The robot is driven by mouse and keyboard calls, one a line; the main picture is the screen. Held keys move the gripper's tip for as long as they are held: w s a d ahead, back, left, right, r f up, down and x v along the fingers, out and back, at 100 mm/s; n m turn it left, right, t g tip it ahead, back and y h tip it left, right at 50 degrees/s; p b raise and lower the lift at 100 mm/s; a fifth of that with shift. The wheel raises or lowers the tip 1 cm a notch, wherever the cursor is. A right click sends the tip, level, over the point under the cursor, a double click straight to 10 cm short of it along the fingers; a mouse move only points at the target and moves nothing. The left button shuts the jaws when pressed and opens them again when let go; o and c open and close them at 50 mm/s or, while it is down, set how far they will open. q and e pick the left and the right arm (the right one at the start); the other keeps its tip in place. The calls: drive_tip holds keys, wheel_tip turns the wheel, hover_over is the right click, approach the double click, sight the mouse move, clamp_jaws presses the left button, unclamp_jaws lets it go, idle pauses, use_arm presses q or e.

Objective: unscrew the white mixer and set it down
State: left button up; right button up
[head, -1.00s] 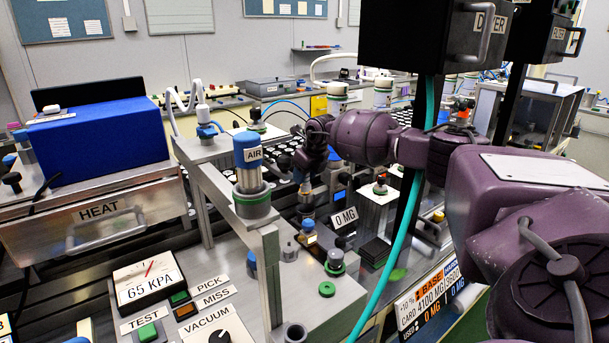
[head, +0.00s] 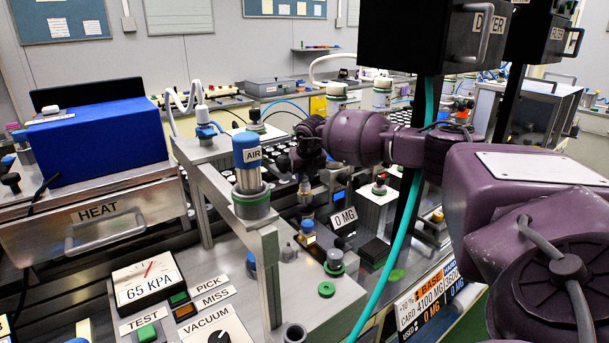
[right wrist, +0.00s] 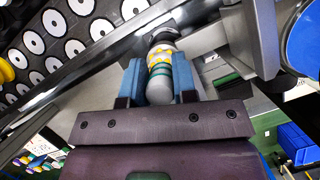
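The white mixer (right wrist: 160,80) appears as a pale, rounded cylinder with yellow and green bands in the right wrist view. Its far end meets a dark collar; whether it is seated there or free, I cannot tell. My right gripper (right wrist: 160,66) has its two blue fingers close against both sides of it, with no clear gap. In the head view my right gripper (head: 298,162) is over the middle of the bench, just right of the AIR cylinder (head: 248,165). There its fingers and the mixer are small and partly hidden. My left gripper is not in view.
A metal frame (head: 222,190) stands left of the gripper. A rack of white discs (right wrist: 75,47) lies beside it in the wrist view. A teal hose (head: 392,240) hangs in front. A small stand (head: 378,200) with a black knob is to the right.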

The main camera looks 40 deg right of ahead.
drive_tip(key=shift+c, duration=0.5)
drive_tip(key=n+y, duration=0.2)
drive_tip(key=n, duration=0.3)
drive_tip(key=shift+a+n, duration=0.1)
drive_tip(key=shift+n, duration=0.2)
drive_tip(key=n+y, duration=0.1)
drive_tip(key=n, duration=0.2)
drive_tip(key=n+y, duration=0.1)
drive_tip(key=n, duration=0.2)
drive_tip(key=shift+a+g+y, duration=0.15)
drive_tip(key=shift+g+y, duration=0.15)
drive_tip(key=o, duration=0.5)
